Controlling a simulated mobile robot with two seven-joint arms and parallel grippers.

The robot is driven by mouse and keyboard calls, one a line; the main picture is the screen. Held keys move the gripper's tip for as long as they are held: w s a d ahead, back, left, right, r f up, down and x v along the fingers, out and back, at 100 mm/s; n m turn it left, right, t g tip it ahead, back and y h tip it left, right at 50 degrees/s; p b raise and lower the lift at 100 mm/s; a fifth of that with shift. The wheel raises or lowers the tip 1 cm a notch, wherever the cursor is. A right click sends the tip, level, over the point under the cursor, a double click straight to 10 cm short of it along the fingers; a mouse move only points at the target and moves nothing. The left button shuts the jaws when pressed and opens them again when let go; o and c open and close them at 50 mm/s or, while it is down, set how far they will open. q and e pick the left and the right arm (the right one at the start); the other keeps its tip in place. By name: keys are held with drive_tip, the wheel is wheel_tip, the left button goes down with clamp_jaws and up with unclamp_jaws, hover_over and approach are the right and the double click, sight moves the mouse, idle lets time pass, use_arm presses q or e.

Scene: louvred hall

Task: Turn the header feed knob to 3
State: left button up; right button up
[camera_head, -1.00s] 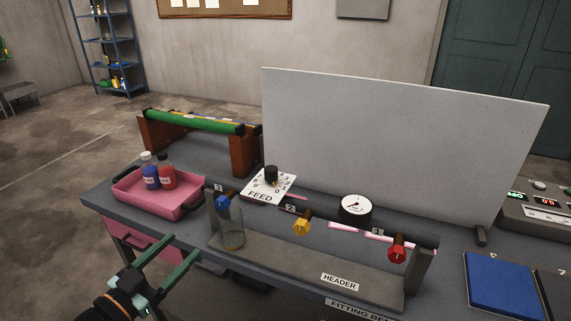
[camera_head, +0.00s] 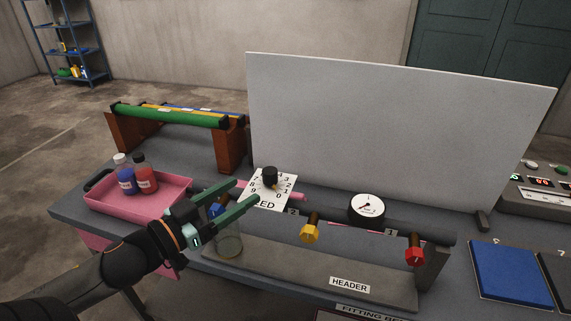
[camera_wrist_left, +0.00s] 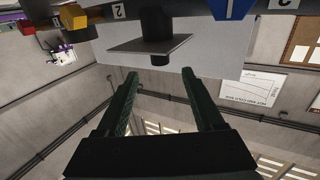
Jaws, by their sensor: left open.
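The header feed knob (camera_head: 270,174) is a black cylinder on a white numbered dial plate (camera_head: 288,181) marked FEED. A small yellowish mark shows at the knob's lower front; I cannot tell which number it points to. My left gripper (camera_head: 247,192) is open and empty, its green fingers reaching toward the dial from the left. They cover part of the FEED lettering and stop short of the knob. In the upside-down left wrist view, the plate (camera_wrist_left: 135,46) and knob (camera_wrist_left: 160,60) lie ahead, beyond the open fingertips (camera_wrist_left: 160,73). My right gripper is not in view.
The header pipe carries blue (camera_head: 216,210), yellow (camera_head: 310,233) and red (camera_head: 415,256) valves. A glass (camera_head: 228,243) stands below my left gripper. A pink tray (camera_head: 112,202) with two bottles is left, a gauge (camera_head: 367,209) right, and a white panel (camera_head: 380,130) behind.

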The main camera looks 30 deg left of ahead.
sight(281, 178)
use_arm(q)
drive_tip(key=x, duration=0.9)
drive_tip(key=shift+w+r, duration=0.1)
drive_tip(key=shift+p+x, duration=0.55)
drive_tip(key=shift+x, duration=0.9)
clamp_jaws()
